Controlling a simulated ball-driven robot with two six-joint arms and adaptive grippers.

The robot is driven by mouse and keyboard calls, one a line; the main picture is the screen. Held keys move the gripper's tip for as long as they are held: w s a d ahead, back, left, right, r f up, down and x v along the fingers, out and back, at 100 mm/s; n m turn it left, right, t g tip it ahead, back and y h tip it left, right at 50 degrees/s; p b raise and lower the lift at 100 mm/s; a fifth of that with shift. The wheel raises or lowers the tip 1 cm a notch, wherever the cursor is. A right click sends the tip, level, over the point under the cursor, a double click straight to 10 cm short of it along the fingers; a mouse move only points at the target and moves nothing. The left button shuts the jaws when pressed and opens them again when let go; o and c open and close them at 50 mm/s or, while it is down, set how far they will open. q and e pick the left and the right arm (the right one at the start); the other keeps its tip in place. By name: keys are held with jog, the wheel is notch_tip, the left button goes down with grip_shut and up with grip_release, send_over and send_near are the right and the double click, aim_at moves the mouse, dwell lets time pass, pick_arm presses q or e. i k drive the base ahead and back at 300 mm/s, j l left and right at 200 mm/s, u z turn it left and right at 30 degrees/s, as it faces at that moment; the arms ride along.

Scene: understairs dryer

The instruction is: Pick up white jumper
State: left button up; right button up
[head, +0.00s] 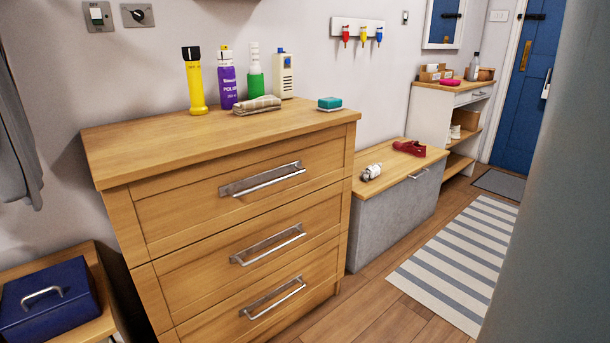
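I see no white jumper in the head view. A grey garment (14,140) hangs at the left edge, cut off by the frame, and I cannot tell what kind it is. A small folded striped cloth (257,105) lies on top of the wooden chest of drawers (130,145). The chest's three drawers are shut. Neither of my grippers is in view.
Several bottles and a yellow torch (196,82) stand on the chest. A blue box (47,305) sits low at the left. Beyond are a grey storage bench (395,220), a shelf unit and a blue door (535,95). The striped rug (460,262) is clear.

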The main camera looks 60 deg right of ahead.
aim_at(371, 173)
jog(key=z, duration=2.3)
jog(key=u, duration=0.2)
jog(key=i+l+u, duration=0.2)
jog(key=i+u, duration=0.25)
jog(key=i+l+u, duration=0.2)
jog(key=u, duration=0.25)
jog(key=l, duration=0.1)
